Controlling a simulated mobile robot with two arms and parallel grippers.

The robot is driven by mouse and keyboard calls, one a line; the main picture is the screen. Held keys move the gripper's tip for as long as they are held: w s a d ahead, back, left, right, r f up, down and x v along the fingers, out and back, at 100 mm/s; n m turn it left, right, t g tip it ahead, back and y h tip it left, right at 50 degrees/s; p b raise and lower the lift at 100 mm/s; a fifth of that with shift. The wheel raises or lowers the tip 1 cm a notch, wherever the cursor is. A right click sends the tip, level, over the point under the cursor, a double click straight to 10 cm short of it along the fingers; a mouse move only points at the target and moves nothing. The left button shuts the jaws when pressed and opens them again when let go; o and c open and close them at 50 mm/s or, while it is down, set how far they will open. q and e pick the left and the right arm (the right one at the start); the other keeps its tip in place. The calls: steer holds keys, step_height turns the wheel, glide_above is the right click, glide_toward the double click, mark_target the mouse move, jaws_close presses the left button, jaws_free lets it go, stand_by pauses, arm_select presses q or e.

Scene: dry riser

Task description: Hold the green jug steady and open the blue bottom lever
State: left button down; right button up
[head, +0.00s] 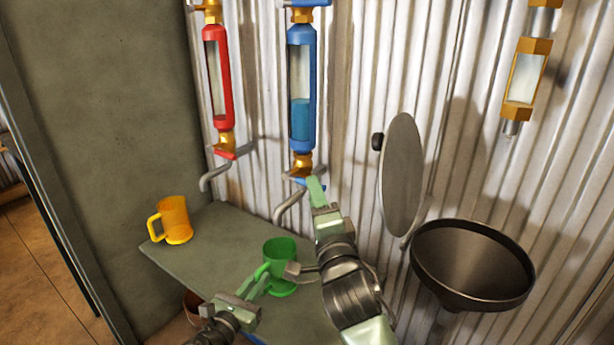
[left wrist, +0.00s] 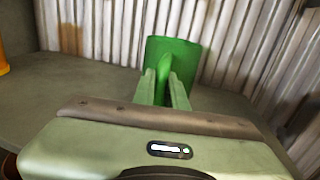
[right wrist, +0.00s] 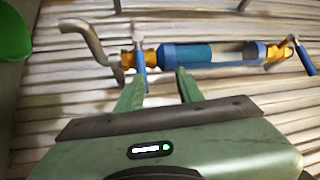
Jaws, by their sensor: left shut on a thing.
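The green jug (head: 284,254) stands upright on the grey shelf, below the spout of the blue tube. My left gripper (head: 262,278) is shut on the jug's handle; the left wrist view shows the fingers around the green handle (left wrist: 163,76). The blue bottom lever (head: 292,180) is just under the brass fitting at the foot of the blue tube (head: 301,90). My right gripper (head: 316,188) is beside it. In the right wrist view its fingers (right wrist: 158,82) are apart, with the blue lever (right wrist: 141,60) at the left fingertip; I cannot tell whether they touch.
A yellow mug (head: 173,220) stands at the left of the grey shelf (head: 215,240). A red tube (head: 217,80) hangs left of the blue one. At right are a round metal disc (head: 402,175) and a dark funnel (head: 472,265), near my right arm. Corrugated wall stands behind.

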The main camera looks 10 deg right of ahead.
steer(key=w+f, duration=0.1)
steer(key=w, duration=1)
steer(key=shift+w+f, duration=0.15)
jaws_close()
steer(key=shift+f, duration=0.1)
stand_by(1.2)
